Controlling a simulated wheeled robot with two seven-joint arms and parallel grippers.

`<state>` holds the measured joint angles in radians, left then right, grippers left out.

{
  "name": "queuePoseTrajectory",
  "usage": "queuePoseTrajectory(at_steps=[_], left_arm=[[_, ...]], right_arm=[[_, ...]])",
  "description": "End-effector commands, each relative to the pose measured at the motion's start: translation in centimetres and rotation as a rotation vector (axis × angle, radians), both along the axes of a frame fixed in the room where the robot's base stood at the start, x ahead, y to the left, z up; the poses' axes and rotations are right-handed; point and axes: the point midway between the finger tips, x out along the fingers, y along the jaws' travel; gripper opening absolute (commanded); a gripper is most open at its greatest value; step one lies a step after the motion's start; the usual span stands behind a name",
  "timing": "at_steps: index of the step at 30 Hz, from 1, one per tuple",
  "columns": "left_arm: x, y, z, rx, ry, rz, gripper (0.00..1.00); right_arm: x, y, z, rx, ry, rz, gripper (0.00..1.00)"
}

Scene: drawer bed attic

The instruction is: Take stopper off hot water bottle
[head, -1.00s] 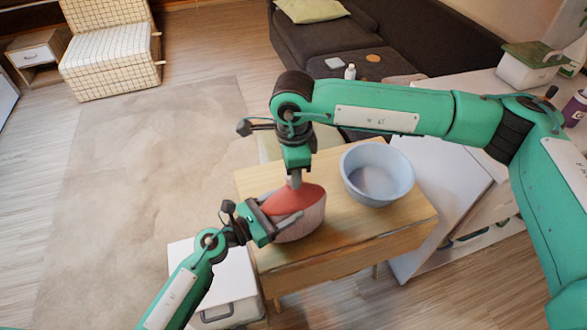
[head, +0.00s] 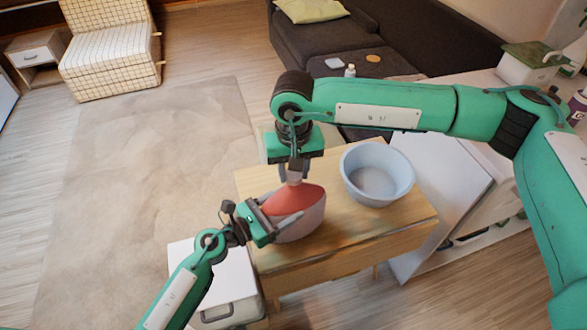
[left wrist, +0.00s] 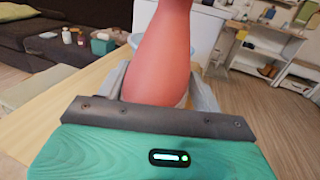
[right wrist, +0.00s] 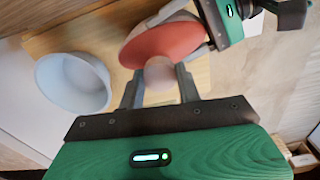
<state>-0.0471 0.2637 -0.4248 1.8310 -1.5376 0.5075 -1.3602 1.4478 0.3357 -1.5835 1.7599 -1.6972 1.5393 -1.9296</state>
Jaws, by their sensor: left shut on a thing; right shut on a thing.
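The hot water bottle (head: 298,197) stands on the small wooden table, red on top with a paler pink lower part. My left gripper (head: 283,214) is shut on its body from the near left; in the left wrist view the red bottle (left wrist: 160,60) rises between the fingers. My right gripper (head: 293,172) points down from above and is shut at the bottle's top. In the right wrist view a pale pink round stopper (right wrist: 160,72) sits between its fingertips, over the red top. I cannot tell whether the stopper is still seated in the neck.
A pale blue basin (head: 376,192) stands on the wooden table (head: 405,222), right of the bottle. A white box (head: 205,262) is at the table's left. A white cabinet (head: 437,180) is to the right, and a dark sofa (head: 400,50) is behind.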

Motion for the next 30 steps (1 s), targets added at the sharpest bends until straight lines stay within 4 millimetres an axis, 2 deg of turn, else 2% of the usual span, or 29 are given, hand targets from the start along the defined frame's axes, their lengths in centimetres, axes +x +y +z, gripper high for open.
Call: queuePoseTrajectory(at_steps=[6,10,15,23,24,26,30], left_arm=[[-0.15,-0.15,-0.07,0.000,0.001,-0.005,0.03],[-0.15,-0.15,-0.07,0.000,0.001,-0.005,0.03],[-0.15,-0.17,-0.07,0.000,0.001,-0.005,0.03],[-0.15,-0.17,-0.07,0.000,0.001,-0.005,0.03],[-0.15,-0.17,-0.07,0.000,0.001,-0.005,0.03],[-0.14,-0.16,-0.07,0.000,0.001,-0.005,0.03],[-0.12,-0.13,-0.07,0.000,0.001,-0.004,0.03]], right_arm=[[0.03,0.04,0.07,0.001,-0.001,0.327,0.07],[0.02,0.04,0.07,0.001,-0.001,0.464,0.07],[0.01,0.04,0.07,0.001,-0.001,0.534,0.07],[0.01,0.06,0.07,0.002,-0.001,0.535,0.07],[0.00,0.06,0.07,0.001,-0.001,0.535,0.42],[0.00,0.05,0.07,0.001,0.000,0.534,0.54],[-0.01,0.03,0.05,0.001,0.000,0.534,0.56]])
